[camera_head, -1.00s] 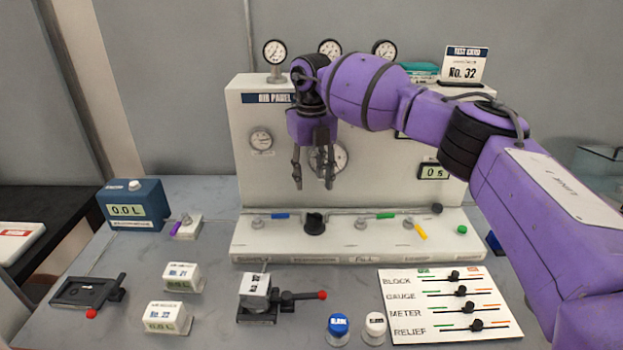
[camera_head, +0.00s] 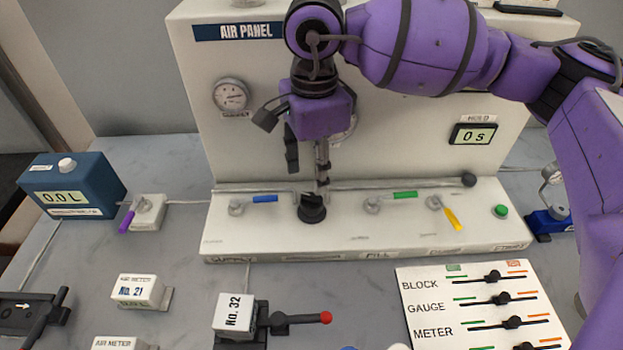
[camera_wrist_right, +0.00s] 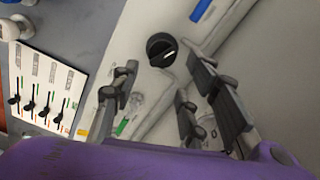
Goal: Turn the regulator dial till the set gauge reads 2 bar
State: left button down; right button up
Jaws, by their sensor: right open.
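The regulator dial (camera_head: 312,207) is a black knob on the panel's white ledge, below my right gripper. In the right wrist view the dial (camera_wrist_right: 161,49) shows a pale pointer mark and lies just beyond and between the fingertips. My right gripper (camera_head: 308,172) is open and points down above the dial, apart from it as far as I can tell. A small round gauge (camera_head: 231,95) is on the panel's upper left; its reading is too small to make out. Another gauge (camera_head: 347,130) is mostly hidden behind my right gripper. I cannot tell which is the set gauge. My left gripper is out of view.
On the ledge, a blue-handled valve (camera_head: 264,199) sits left of the dial; a green-handled valve (camera_head: 404,195) and a yellow-handled valve (camera_head: 452,218) sit right. A grey pipe (camera_head: 400,184) runs behind. A red-tipped lever (camera_head: 325,317) stands in front.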

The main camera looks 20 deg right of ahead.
aim_at(313, 199)
jog(key=f, duration=0.1)
jog(key=s+f, duration=0.1)
jog(key=f, duration=0.1)
jog(key=shift+a+f, duration=0.15)
jog(key=shift+f, duration=0.1)
jog(key=f, duration=0.3)
jog(key=shift+w+f, duration=0.15)
jog(key=shift+w, duration=0.05)
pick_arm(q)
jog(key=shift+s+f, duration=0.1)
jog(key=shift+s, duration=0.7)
pick_arm(e)
jog(key=shift+f, duration=0.3)
